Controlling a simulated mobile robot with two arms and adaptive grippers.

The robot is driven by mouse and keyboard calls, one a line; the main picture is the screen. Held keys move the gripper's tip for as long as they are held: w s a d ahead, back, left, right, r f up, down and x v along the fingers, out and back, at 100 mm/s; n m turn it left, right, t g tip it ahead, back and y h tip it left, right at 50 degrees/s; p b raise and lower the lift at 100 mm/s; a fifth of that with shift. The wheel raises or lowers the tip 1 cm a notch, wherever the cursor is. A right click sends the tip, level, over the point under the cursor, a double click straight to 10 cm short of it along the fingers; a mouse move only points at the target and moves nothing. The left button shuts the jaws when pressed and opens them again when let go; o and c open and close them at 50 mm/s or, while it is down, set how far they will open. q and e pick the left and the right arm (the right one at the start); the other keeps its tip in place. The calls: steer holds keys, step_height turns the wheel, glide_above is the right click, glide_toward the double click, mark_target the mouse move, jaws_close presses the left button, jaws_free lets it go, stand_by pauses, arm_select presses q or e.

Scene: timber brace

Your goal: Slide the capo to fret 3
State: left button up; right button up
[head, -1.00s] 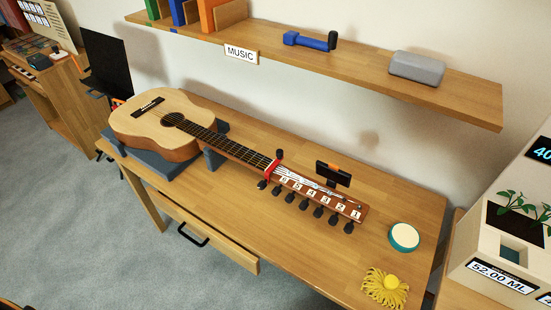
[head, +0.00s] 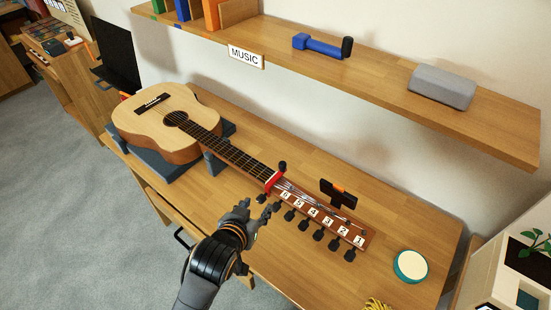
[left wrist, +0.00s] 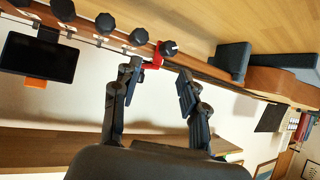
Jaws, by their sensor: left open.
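The guitar (head: 168,122) lies on a dark stand on the desk, its neck pointing to the lower right. The red capo (head: 273,180) sits across the neck at the headstock end, by the tuning pegs. My left gripper (head: 258,214) is near the capo, on its front side, open and empty. In the left wrist view the capo (left wrist: 154,57) shows ahead between the open fingers (left wrist: 155,85), apart from them as far as I can tell. The exact fret at the capo is too small to read. My right gripper is not in view.
A dark clip-on tuner (head: 338,194) stands at the headstock, with numbered labels and several black pegs beside it. A round teal tin (head: 410,266) lies at the desk's right. A shelf (head: 390,91) hangs above the desk. The desk behind the neck is clear.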

arm_select(q)
steer(key=t, duration=0.2)
glide_toward(281, 165)
steer(key=s+a, duration=0.2)
steer(key=r+h, duration=0.1)
steer(key=x, duration=0.9)
steer(key=p+x, duration=0.1)
steer(key=x, duration=0.3)
steer(key=shift+w+d+f, duration=0.1)
steer(key=shift+d+f, duration=0.2)
steer(key=shift+d, duration=0.15)
jaws_close()
steer(key=shift+a, duration=0.1)
